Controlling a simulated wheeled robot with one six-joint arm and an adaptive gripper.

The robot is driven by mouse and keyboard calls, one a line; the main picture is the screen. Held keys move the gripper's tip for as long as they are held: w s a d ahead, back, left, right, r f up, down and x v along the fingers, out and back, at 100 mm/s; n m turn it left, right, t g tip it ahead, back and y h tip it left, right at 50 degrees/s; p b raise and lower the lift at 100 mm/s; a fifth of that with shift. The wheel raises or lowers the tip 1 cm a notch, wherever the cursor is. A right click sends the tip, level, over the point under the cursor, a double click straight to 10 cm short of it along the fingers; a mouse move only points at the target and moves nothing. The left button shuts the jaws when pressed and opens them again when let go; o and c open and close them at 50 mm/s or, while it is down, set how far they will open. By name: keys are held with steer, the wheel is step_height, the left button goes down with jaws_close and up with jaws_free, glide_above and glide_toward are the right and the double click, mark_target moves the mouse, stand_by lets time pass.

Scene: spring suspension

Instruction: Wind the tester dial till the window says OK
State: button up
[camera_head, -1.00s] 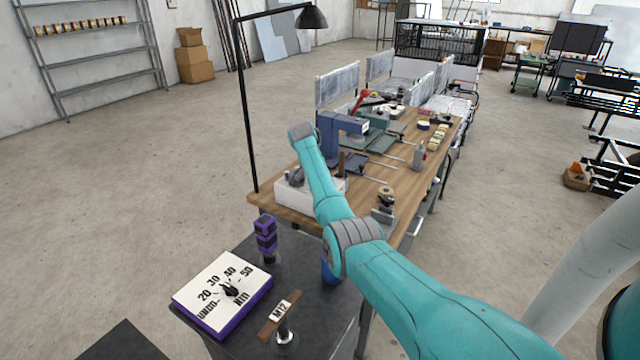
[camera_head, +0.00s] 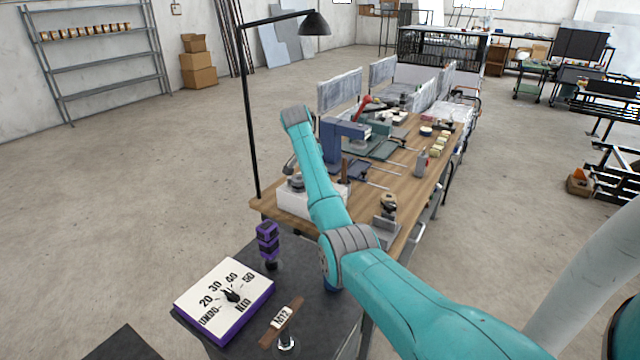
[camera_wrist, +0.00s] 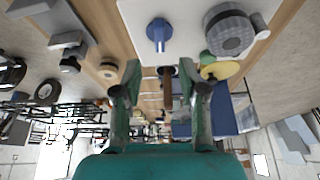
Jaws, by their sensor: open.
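A white box (camera_head: 288,203) stands on the near end of the wooden bench. A grey ribbed dial (camera_head: 297,182) sits on its top; I take it for the tester dial. In the wrist view the white box (camera_wrist: 188,42) carries the grey dial (camera_wrist: 228,32) with a small crank knob, and a blue knob (camera_wrist: 158,33). My gripper (camera_wrist: 160,74) is open and empty, its fingers spread below the blue knob, left of the grey dial. A brown handle shows between the fingers, seemingly beyond them. I cannot read any window. In the head view my arm hides the gripper.
A black cart (camera_head: 318,315) in front carries a white dial board (camera_head: 205,302) with numbers, a purple-handled tool (camera_head: 268,240) and an M12 tag (camera_head: 281,317). A black lamp post (camera_head: 246,110) rises beside the bench (camera_head: 395,185). Tools crowd the bench; open floor lies left.

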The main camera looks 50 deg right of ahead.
steer(key=shift+v, duration=1.75)
